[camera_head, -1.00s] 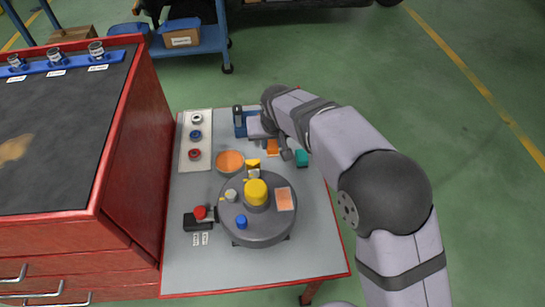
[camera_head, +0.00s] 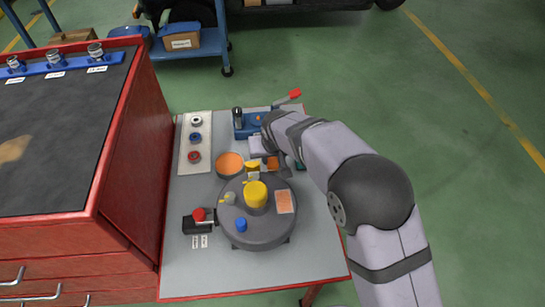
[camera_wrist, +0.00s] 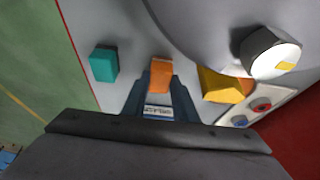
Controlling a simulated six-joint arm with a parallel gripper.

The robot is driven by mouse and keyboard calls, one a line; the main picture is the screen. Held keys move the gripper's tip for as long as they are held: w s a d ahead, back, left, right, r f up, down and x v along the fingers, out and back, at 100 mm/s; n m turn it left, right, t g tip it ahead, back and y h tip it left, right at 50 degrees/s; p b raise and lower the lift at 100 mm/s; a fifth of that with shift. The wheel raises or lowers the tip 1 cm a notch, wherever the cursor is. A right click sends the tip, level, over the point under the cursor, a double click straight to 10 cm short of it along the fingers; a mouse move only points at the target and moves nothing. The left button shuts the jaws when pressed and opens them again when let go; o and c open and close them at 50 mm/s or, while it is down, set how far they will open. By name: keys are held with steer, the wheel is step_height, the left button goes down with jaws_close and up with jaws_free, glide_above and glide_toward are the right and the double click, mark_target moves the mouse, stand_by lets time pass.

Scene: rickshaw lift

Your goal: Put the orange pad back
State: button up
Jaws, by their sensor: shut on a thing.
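The orange pad (camera_wrist: 161,72) is a small block between the fingertips of my gripper (camera_wrist: 160,90) in the wrist view. In the head view the orange pad (camera_head: 272,163) shows at the tip of my gripper (camera_head: 267,157), just behind the round grey turntable (camera_head: 231,226). My gripper is shut on the pad. Whether the pad touches the table cannot be told. The turntable has a yellow hub (camera_head: 256,194) and a flat pale-orange square (camera_head: 285,202) on its right side. A yellow block (camera_wrist: 221,86) is right of the pad in the wrist view.
A teal block (camera_wrist: 104,64) stands left of the pad in the wrist view. An orange round dish (camera_head: 229,163) lies behind the turntable. A blue fixture (camera_head: 246,128) and a red-tipped lever (camera_head: 294,94) are at the table's back. A red-knobbed black box (camera_head: 197,222) sits left.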

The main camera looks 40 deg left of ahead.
steer(key=shift+f, duration=0.15)
steer(key=o, duration=1)
steer(key=shift+o, duration=0.2)
steer(key=shift+r, duration=0.25)
steer(key=p+v, duration=0.1)
steer(key=v, duration=1.1)
steer(key=shift+f, duration=0.1)
